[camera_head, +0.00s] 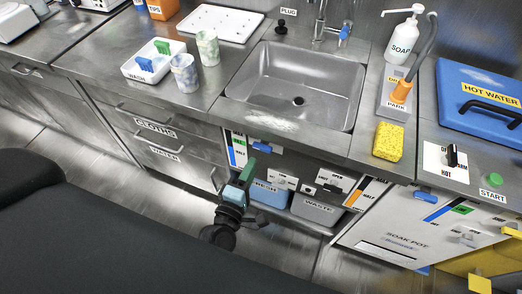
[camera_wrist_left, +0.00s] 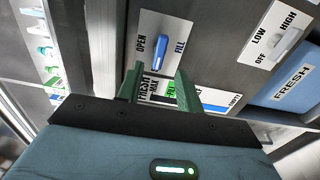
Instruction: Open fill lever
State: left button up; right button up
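The fill lever (camera_wrist_left: 165,51) is a small blue handle on a white plate marked OPEN and FILL, under the counter edge. In the head view a blue handle, apparently the same lever (camera_head: 262,147), shows just beyond my left gripper. My left gripper (camera_wrist_left: 158,71) has green fingers, which are apart and empty. Their tips point at the lever's lower end in the wrist view, and I see no clear contact. It also shows in the head view (camera_head: 248,170), below the counter front. My right gripper (camera_head: 496,258), with yellow fingers apart, is partly cut off at the lower right.
A sink (camera_head: 299,85) is set in the counter above. A grey waste bin (camera_head: 318,211) and a blue fresh bin (camera_head: 268,195) stand on the low shelf. A white plate with a LOW, HIGH and OFF knob (camera_wrist_left: 286,40) is right of the lever. Drawers (camera_head: 165,146) are to the left.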

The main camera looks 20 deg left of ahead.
aim_at(261, 150)
pick_arm(q)
jog(key=w, duration=0.7)
jog(key=shift+d, duration=0.2)
pick_arm(e)
jog(key=shift+d, duration=0.15)
pick_arm(q)
grip_shut()
jog(key=shift+r+m+p, duration=0.1)
jog(key=shift+m+p, duration=0.35)
jog(key=shift+m, duration=0.45)
jog(key=shift+m+p, duration=0.3)
jog(key=shift+m, duration=0.6)
grip_release()
pick_arm(e)
jog(key=shift+r, duration=0.65)
